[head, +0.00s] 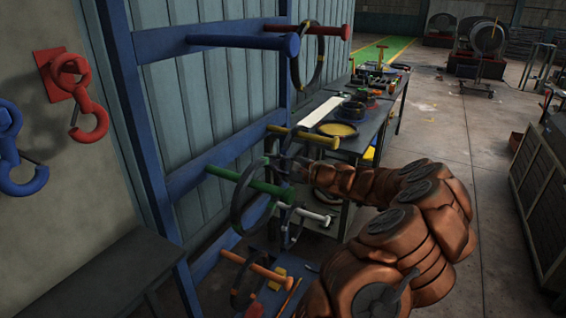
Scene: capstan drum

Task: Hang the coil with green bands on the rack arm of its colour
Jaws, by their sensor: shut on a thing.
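A dark coil (236,206) is in the middle of the head view, around the green rack arm (252,182), which appears to pass through its opening. Its bands are too small to make out clearly; a green patch shows near its top. My gripper (284,166) is at the coil's upper right side, shut on it. The fingertips are small and partly merge with the dark coil. I cannot tell whether the coil's weight rests on the green arm.
The blue rack also has a blue arm (270,43), a yellow arm (310,136), a white arm (312,213), a red arm (330,31) with a coil, and an orange arm (262,268) with a coil. Wall hooks (88,110) hang left.

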